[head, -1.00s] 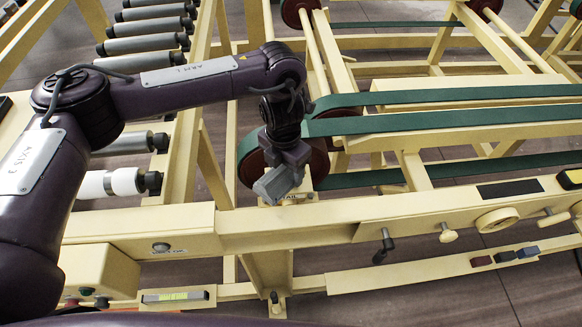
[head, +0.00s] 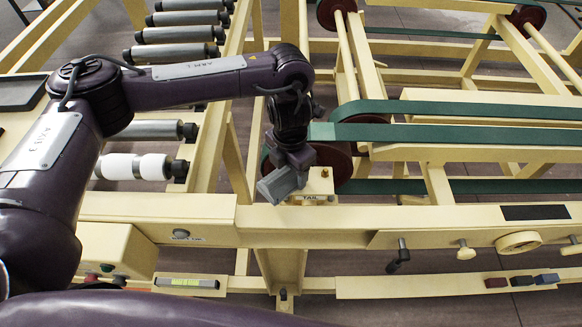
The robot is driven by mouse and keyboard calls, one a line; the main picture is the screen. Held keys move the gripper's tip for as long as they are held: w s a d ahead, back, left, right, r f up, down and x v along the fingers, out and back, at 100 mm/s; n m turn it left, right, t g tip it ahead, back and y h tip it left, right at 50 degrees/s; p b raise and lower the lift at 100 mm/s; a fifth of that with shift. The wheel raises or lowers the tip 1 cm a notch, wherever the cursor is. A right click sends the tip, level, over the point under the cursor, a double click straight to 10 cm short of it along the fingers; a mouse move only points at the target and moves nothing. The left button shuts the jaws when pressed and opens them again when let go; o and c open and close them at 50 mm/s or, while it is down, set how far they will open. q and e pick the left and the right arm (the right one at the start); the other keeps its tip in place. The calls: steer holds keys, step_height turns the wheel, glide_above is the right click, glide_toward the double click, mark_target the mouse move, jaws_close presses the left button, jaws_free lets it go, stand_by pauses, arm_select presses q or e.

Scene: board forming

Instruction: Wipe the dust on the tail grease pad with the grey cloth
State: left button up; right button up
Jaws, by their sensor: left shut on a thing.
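My left gripper (head: 290,166) points down near the middle of the head view. It is shut on the grey cloth (head: 281,185), which shows as a grey block at the fingertips. The cloth is just left of a small cream block labelled TAIL (head: 312,197), with a brass fitting on its top. The tail grease pad is not clearly visible; the gripper and cloth may cover part of it. I cannot tell whether the cloth touches a surface. No dust can be made out. My right gripper is not in view.
Green belts (head: 450,135) run right from a dark red pulley (head: 335,168) close beside the gripper. A cream rail (head: 400,222) crosses in front, with a black-handled lever (head: 399,262) and knobs. Grey rollers (head: 178,52) lie at the upper left. Small coloured blocks (head: 521,281) sit on the lower rail.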

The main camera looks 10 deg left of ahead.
arm_select(q)
steer(key=shift+r+p, duration=2.35)
steer(key=shift+r, duration=0.5)
steer(key=shift+r, duration=0.1)
step_height(320, 180, up, 3)
steer(key=p, duration=0.3)
